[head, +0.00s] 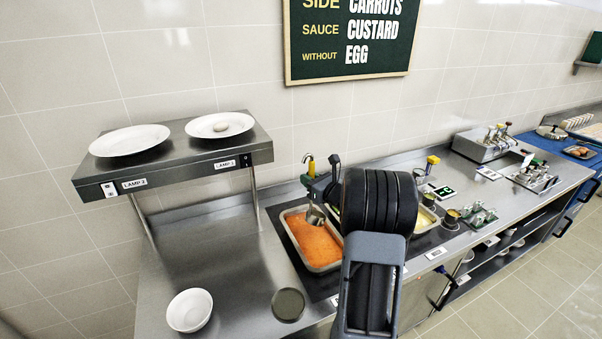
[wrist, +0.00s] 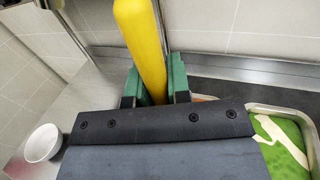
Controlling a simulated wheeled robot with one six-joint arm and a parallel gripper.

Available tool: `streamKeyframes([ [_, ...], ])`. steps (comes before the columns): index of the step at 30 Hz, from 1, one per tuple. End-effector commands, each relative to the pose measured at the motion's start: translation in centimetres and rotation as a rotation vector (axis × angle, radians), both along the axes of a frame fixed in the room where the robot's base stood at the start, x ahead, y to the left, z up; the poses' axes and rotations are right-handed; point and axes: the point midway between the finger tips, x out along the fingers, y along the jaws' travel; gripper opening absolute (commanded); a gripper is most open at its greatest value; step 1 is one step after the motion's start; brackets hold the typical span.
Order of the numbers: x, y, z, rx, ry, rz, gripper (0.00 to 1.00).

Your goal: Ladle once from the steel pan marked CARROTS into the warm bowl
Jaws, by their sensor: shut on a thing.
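A steel pan (head: 284,226) filled with smooth orange food sits in the counter, partly behind my arm; I cannot read a CARROTS mark on it. My gripper (head: 318,183) is shut on the yellow handle of a ladle. The yellow handle (wrist: 142,42) stands between the green fingertips (wrist: 154,88) in the wrist view. The ladle's steel cup (head: 316,215) hangs over the far part of the orange food; I cannot tell if it touches or holds any. A white bowl (head: 190,311), apparently empty, stands on the counter at front left, also in the wrist view (wrist: 42,144).
A raised shelf (head: 185,150) with lamp labels holds two white plates at the left. A dark round disc (head: 289,304) lies between bowl and pan. A pan with green food (wrist: 281,140) is at right. Sauce pots (head: 452,218) and dispensers (head: 484,143) stand further right.

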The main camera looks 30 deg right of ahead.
Motion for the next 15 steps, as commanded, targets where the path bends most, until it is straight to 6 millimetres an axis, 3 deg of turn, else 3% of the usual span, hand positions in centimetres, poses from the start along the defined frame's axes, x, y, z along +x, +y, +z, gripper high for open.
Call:
streamKeyframes([
  [15, 0.12, 0.24, -0.30, 0.001, -0.002, 0.005, 0.00],
])
